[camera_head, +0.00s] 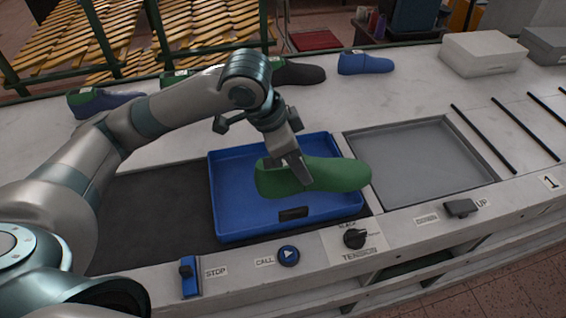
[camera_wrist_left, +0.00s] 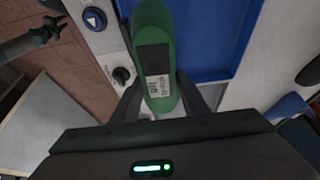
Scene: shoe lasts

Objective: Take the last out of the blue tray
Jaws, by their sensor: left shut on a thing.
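The green last (camera_head: 340,174) is gripped by my left gripper (camera_head: 303,178) over the blue tray (camera_head: 228,215). Its rounded right end reaches across the tray's right rim, and it appears raised off the tray floor. The left wrist view shows the green last (camera_wrist_left: 155,25) between the two fingers of my left gripper (camera_wrist_left: 160,100), with a dark patch and a white label on its top face. The blue tray (camera_wrist_left: 225,35) lies beside it there. A dark claw at that view's upper left looks like my right gripper (camera_wrist_left: 55,28); its opening is unclear.
An empty grey tray (camera_head: 420,160) is sunk in the bench right of the blue tray. Other lasts, including a blue one (camera_head: 365,63), stand along the back. A pale box (camera_head: 484,53) is at back right. A tension knob (camera_head: 355,238) and buttons line the front edge.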

